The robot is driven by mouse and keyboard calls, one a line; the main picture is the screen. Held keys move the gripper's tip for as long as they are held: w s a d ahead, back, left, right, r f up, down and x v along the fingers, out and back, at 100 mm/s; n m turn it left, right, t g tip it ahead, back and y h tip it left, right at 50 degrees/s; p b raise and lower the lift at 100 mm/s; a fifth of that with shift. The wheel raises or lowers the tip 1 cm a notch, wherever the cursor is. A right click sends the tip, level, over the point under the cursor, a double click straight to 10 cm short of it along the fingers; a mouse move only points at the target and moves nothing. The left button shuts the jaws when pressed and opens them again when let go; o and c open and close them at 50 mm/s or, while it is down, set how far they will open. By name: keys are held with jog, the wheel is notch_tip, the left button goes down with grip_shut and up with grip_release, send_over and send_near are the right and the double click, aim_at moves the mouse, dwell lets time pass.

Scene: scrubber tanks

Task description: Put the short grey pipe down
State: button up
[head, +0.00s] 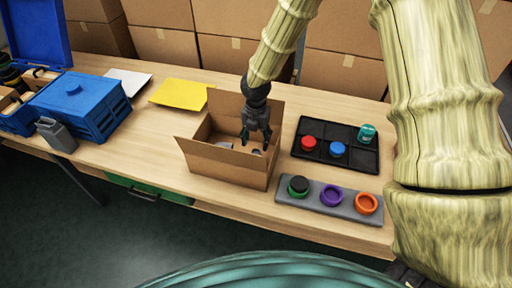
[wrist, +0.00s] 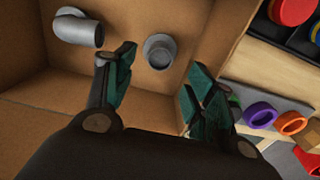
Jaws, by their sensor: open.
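The short grey pipe (wrist: 158,51) is in the cardboard box (head: 222,166), its round end facing up in the wrist view. It also shows small in the head view (head: 257,152), partly hidden. My gripper (head: 256,138) is over the box with its fingers pointing down into it. In the wrist view my gripper (wrist: 160,75) is open, with green-padded fingers either side of the pipe and apart from it. A grey pipe elbow (wrist: 78,27) lies in the box to the left of the short pipe.
Right of the box are a black divided tray (head: 312,155) with red, blue and teal items, and a grey holder (head: 328,205) with several coloured rings and caps. A yellow sheet (head: 181,94), a blue crate (head: 82,108) and a grey container (head: 56,135) are to the left.

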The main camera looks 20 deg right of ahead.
aim_at(256, 152)
jog(key=shift+r, duration=1.85)
